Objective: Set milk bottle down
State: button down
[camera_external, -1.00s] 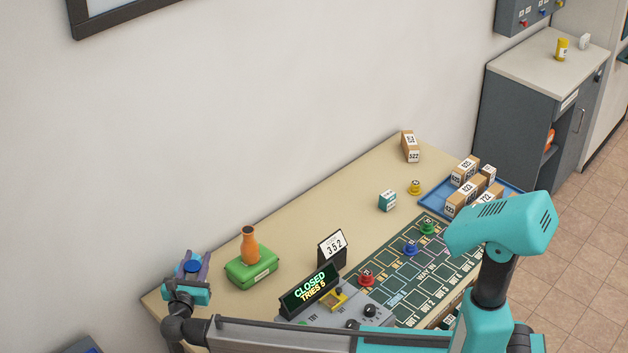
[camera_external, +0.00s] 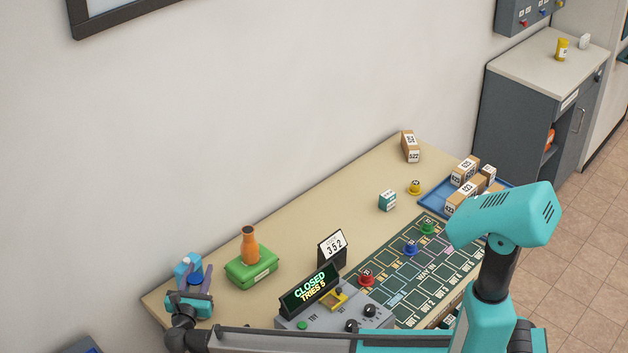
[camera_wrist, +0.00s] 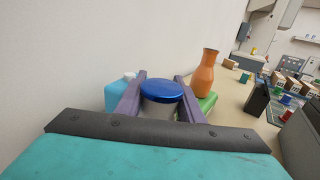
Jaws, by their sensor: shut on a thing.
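The milk bottle, a pale cylinder with a blue lid (camera_wrist: 161,91), is between the two purple fingers of my gripper (camera_wrist: 160,97) in the wrist view. My gripper is shut on it. In the external view, my gripper (camera_external: 195,283) is at the left end of the desk, with the bottle's blue lid (camera_external: 195,279) between its fingers. The bottle's lower part is hidden, so I cannot tell whether it touches the desk. It looks roughly upright.
A light-blue box-like thing (camera_external: 187,264) with a white top stands just behind my gripper. An orange vase (camera_external: 249,246) on a green box (camera_external: 251,270) stands to the right. A sign, console and board occupy the desk (camera_external: 330,205) farther right. The wall is close behind.

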jog(key=shift+f, duration=0.2)
dwell(0.3)
jog(key=c, duration=1.2)
grip_release()
jog(key=shift+s+f+b, duration=0.1)
jog(key=shift+f+b, duration=0.1)
jog(key=shift+b, duration=0.3)
jog(key=s+a+b, duration=0.2)
jog(key=s+b, duration=0.1)
jog(key=s, duration=1)
jog(key=shift+s, duration=0.25)
jog(key=shift+o, duration=0.4)
